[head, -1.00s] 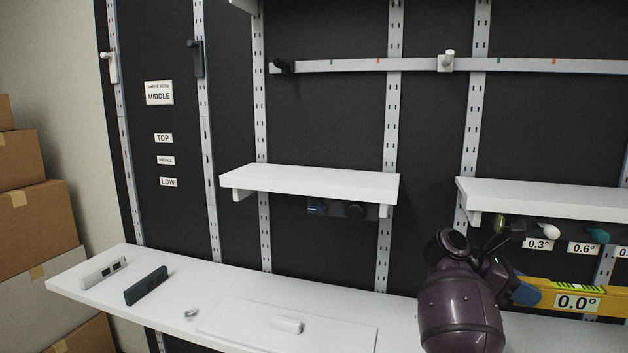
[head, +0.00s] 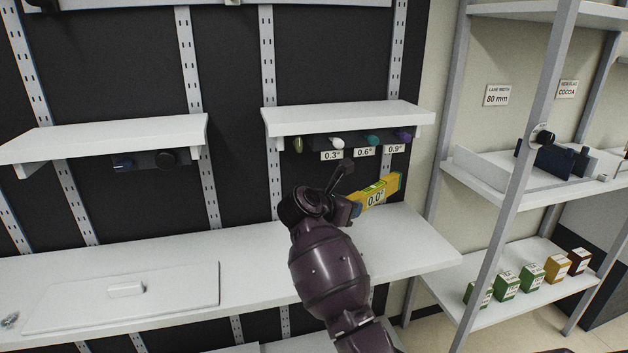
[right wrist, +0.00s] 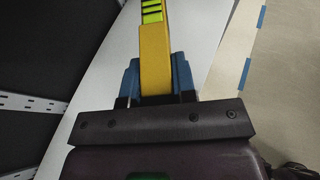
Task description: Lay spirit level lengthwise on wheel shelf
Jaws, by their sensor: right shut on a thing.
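The yellow spirit level (head: 388,188) reads 0.0° in the head view. My right gripper (head: 352,207) is shut on its near end and holds it above the lower counter, below the right small shelf. In the right wrist view, the blue fingers of the gripper (right wrist: 157,80) clasp the level (right wrist: 154,50) from both sides. The left small shelf (head: 110,134) has a dark unit with a round black wheel-like knob (head: 166,159) beneath it. The right small shelf (head: 345,117) has several coloured knobs and degree labels beneath. Both shelf tops look bare. My left gripper is out of view.
The long white counter (head: 250,255) runs below the shelves, with a lidded panel (head: 170,300) at left. A grey-post rack (head: 492,180) stands at right, with several small boxes (head: 531,279) on its low shelf and dark items higher up.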

